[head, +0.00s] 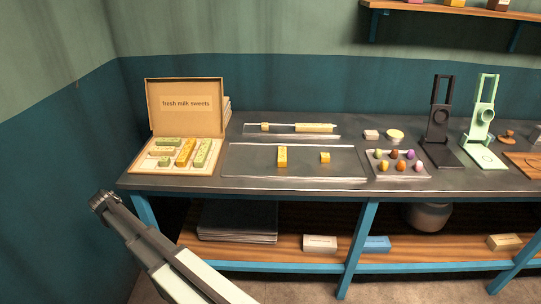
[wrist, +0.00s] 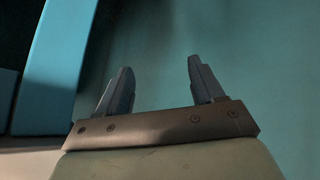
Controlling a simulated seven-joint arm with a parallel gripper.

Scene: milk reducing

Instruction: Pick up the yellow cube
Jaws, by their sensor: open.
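A small yellow cube (head: 325,158) sits on the right part of the flat metal tray (head: 240,162) on the counter. The wrist view shows only blue-green surfaces behind the fingers and no cube.
An open sweets box (head: 185,100) stands at the counter's left end. A tray of colored sweets (head: 380,171) and black (head: 437,125) and green (head: 483,122) presses stand rightward. A blue leg (head: 145,213) supports the counter.

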